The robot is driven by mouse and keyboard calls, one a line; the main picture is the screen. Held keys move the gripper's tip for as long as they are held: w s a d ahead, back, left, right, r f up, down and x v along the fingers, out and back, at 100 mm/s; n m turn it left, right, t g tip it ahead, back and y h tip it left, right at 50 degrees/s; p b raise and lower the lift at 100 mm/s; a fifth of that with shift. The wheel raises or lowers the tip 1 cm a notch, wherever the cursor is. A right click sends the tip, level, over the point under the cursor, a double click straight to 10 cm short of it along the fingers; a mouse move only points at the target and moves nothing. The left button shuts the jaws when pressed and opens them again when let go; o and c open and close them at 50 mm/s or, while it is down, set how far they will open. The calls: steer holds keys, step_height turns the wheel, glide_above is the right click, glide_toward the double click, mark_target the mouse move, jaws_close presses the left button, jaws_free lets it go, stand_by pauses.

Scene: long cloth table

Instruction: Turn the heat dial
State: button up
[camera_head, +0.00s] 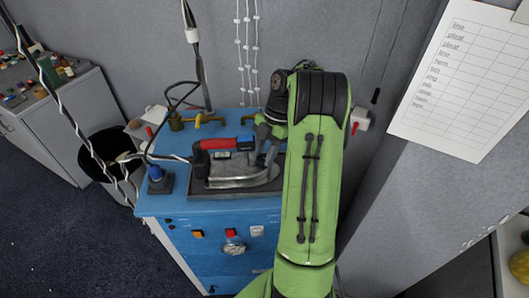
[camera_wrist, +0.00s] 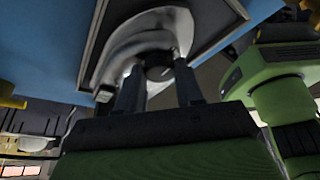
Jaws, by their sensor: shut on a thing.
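A steam iron (camera_head: 245,174) with a red and black handle (camera_head: 218,144) rests on a dark flat rest (camera_head: 210,189) on top of the blue cabinet (camera_head: 180,215). My gripper (camera_head: 266,150) reaches down at the right end of the iron, partly hidden by my green arm. In the wrist view the iron's pale metal body (camera_wrist: 140,38) fills the upper middle. A small dark round dial (camera_wrist: 158,73) sits on it, between the two fingertips of my gripper (camera_wrist: 158,80). The fingers are shut on the dial. The head view does not show the dial.
A black bin (camera_head: 103,150) stands left of the cabinet. A blue-topped item (camera_head: 159,178) stands left of the iron, and brass fittings (camera_head: 206,119) are behind it. A cable runs past the iron's left. A paper list (camera_head: 465,75) hangs on the right.

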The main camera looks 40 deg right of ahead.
steer(key=m+t+b, duration=0.1)
steer(key=m, duration=0.1)
steer(key=m+b, duration=0.1)
steer(key=m, duration=0.1)
steer(key=shift+s+f+m+t+h, duration=0.1)
steer(key=shift+s+m+t+h, duration=0.05)
steer(key=shift+m+t+h, duration=0.2)
steer(key=m+t+b, duration=0.1)
steer(key=m, duration=0.1)
steer(key=m+b, duration=0.1)
steer(key=m, duration=0.1)
steer(key=shift+s+a+m+t+h, duration=0.15)
steer(key=shift+s+m+t+h, duration=0.1)
steer(key=shift+t+h, duration=0.1)
steer(key=m+h+b, duration=0.1)
steer(key=m, duration=0.1)
steer(key=m+t+b, duration=0.1)
steer(key=m+b, duration=0.1)
steer(key=m, duration=0.1)
steer(key=shift+a+h, duration=0.2)
steer(key=shift+h, duration=0.2)
steer(key=shift+a+m+h+b, duration=0.15)
steer(key=shift+m+h+b, duration=0.65)
steer(key=shift+m, duration=1.3)
steer(key=shift+s, duration=0.1)
steer(key=o, duration=1)
steer(key=shift+o, duration=0.2)
